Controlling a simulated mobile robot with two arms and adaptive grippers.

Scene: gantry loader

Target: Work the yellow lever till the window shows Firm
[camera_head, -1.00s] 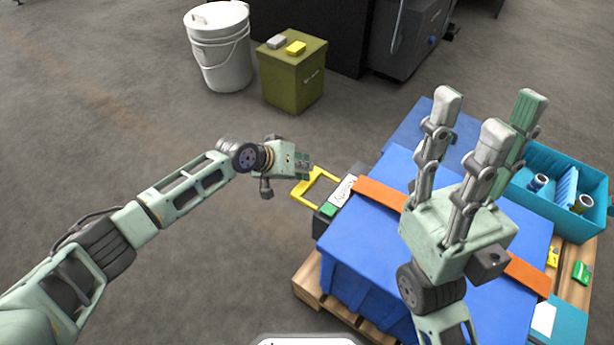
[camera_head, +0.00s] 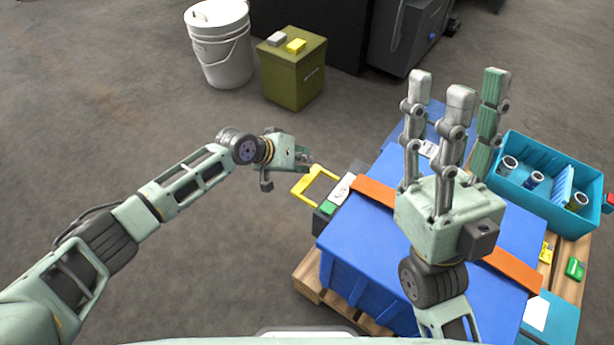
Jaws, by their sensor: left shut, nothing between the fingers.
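The yellow lever (camera_head: 316,183) is a U-shaped handle at the left side of a small tensioner, at the end of the orange strap over the blue load. A small white window plate (camera_head: 341,188) sits beside it; its lettering is too small and slanted to read. A green part (camera_head: 327,208) lies at the near end of the plate. My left gripper (camera_head: 305,163) is shut and empty, just above and beyond the lever in the picture, and no clear contact shows. My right gripper (camera_head: 458,88) is open and empty, fingers pointing up, over the load.
The blue load (camera_head: 365,250), with an orange strap (camera_head: 378,193), stands on a wooden pallet (camera_head: 310,272). A teal bin (camera_head: 527,205) with cylindrical parts is at the right. A white bucket (camera_head: 219,50) and an olive box (camera_head: 290,75) stand at the back. The floor at left is clear.

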